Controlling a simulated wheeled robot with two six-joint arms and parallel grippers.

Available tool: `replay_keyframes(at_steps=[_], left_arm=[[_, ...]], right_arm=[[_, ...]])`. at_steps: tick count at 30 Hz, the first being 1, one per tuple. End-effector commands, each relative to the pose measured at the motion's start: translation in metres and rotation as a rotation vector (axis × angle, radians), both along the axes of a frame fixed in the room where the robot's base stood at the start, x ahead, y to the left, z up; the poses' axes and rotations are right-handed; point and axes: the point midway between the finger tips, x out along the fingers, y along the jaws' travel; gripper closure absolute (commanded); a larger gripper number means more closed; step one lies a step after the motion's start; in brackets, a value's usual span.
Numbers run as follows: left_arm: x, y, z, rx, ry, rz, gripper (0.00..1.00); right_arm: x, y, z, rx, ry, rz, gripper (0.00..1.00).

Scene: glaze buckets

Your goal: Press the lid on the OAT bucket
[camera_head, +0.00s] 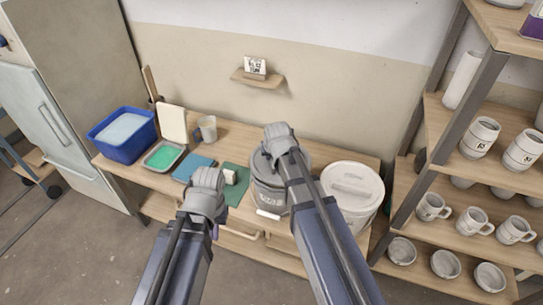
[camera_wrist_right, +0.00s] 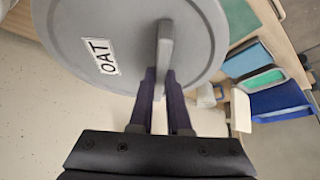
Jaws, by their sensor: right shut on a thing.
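A grey bucket (camera_head: 268,194) with a small label stands on the wooden bench. My right gripper (camera_head: 279,150) is over its top and hides much of it. In the right wrist view, a round grey lid (camera_wrist_right: 150,62) has a white label reading OAT. My right gripper (camera_wrist_right: 162,80) is shut on the lid's upright handle (camera_wrist_right: 165,42). In the head view I cannot tell whether the lid touches the bucket rim. My left gripper (camera_head: 206,200) is in front of the bench's left half; whether its jaws are open is unclear.
A white lidded bucket (camera_head: 350,198) stands close right of the grey one. A shelf with mugs and bowls (camera_head: 445,265) stands at right.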

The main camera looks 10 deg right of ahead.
Motion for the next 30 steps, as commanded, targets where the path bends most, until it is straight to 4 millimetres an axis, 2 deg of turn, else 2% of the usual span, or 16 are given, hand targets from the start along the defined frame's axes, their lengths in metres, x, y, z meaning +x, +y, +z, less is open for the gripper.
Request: replay_keyframes(at_steps=[30], left_arm=[[0.0001, 0.0000, -0.0079, 0.000, 0.000, 0.000, 1.00]], right_arm=[[0.0000, 0.0000, -0.0079, 0.000, 0.000, 0.000, 1.00]])
